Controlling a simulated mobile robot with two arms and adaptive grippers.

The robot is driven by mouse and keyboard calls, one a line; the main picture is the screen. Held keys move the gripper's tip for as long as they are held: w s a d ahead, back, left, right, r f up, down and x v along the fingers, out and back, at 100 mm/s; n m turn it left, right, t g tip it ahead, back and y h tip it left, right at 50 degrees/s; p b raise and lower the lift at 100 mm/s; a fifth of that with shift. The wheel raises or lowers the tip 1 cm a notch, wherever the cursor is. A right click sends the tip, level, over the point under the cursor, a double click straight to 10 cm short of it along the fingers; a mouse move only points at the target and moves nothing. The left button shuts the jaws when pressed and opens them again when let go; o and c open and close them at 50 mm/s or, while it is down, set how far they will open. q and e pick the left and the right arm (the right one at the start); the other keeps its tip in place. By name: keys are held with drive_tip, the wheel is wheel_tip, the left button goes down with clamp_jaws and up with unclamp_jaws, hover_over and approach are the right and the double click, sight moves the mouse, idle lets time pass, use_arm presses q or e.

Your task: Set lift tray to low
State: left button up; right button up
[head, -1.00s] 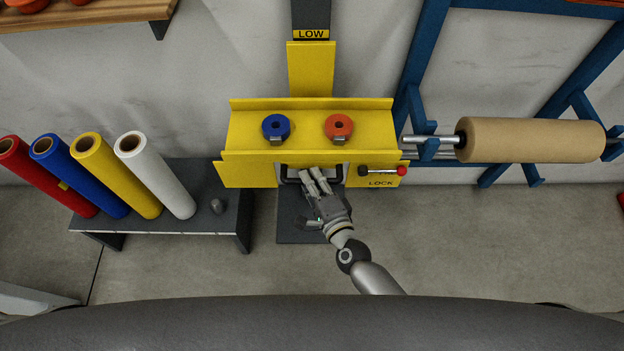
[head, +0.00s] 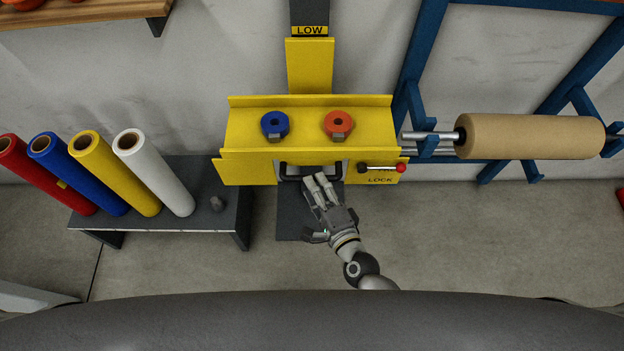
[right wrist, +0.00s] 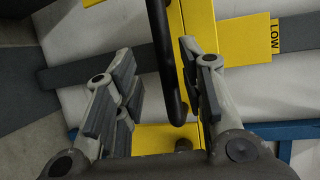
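The yellow lift tray (head: 310,130) sits on its wall post, below the LOW label (head: 310,30). It has a black bar handle (head: 310,178) on its front; the bar also shows in the right wrist view (right wrist: 163,50). A lock lever with a red knob (head: 400,168) lies sideways at the tray's right front, above the word LOCK. Contact is unclear. My left gripper is not in view.
A blue roll (head: 275,125) and an orange roll (head: 339,125) sit on the tray. A low bench (head: 160,232) with several coloured film rolls stands left. A blue rack (head: 415,70) with a brown paper roll (head: 530,136) is right. The floor in front is clear.

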drive_tip(key=v, duration=0.8)
drive_tip(key=shift+s, duration=0.3)
drive_tip(key=s+d+f+n+g+h+p, duration=0.1)
drive_tip(key=s+d+f+n+g+h, duration=0.25)
drive_tip(key=f, duration=0.95)
drive_tip(key=s+d+f+n+g+y, duration=0.1)
drive_tip(key=s+d+f+n+g, duration=0.35)
drive_tip(key=f, duration=0.75)
drive_tip(key=s+d+f+n+g+h, duration=0.2)
drive_tip(key=s+d+f+n, duration=0.2)
drive_tip(key=s, duration=0.6)
drive_tip(key=s+d+f+n+g+h, duration=0.1)
drive_tip(key=s+d+f+n+g, duration=0.2)
drive_tip(key=s+d+f, duration=0.3)
drive_tip(key=s+f+n, duration=0.1)
drive_tip(key=s, duration=0.3)
drive_tip(key=shift+d+f+n+g+h+p, duration=0.3)
drive_tip(key=shift+d+f+n+h+p, duration=0.05)
drive_tip(key=shift+d+f+n+p, duration=0.05)
drive_tip(key=shift+s, duration=0.1)
